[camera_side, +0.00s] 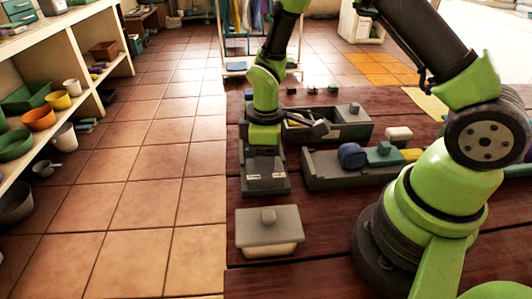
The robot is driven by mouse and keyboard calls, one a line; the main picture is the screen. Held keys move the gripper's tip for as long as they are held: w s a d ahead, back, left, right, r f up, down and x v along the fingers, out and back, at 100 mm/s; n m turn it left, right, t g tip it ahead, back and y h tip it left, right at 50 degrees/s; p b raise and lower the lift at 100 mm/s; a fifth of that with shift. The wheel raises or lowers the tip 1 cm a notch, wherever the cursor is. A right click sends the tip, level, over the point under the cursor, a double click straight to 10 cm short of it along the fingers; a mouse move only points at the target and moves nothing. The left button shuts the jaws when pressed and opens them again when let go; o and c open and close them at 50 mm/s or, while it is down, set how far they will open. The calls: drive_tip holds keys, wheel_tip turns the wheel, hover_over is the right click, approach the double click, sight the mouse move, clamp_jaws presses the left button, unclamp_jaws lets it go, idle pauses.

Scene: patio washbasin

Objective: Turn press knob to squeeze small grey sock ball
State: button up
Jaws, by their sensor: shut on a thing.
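My gripper (265,152) points down over a dark grey block-like device (266,181) with small pale labels, near the left edge of the table. This device may be the press. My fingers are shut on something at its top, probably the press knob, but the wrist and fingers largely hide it. I cannot make out the small grey sock ball; it may be hidden inside the device or behind my gripper.
A grey-lidded box (269,224) stands in front. Behind right is an open dark box (358,131); nearer, a grey tray (318,181) carries a blue roll (351,155) and a green block (384,151). Shelves (72,113) stand left beyond bare floor.

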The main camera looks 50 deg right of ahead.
drive_tip(key=m, duration=0.5)
drive_tip(key=shift+m, duration=0.3)
drive_tip(key=shift+a+m, duration=0.1)
drive_tip(key=shift+m, duration=2.1)
drive_tip(key=o, duration=0.9)
wheel_tip(320, 180, up, 10)
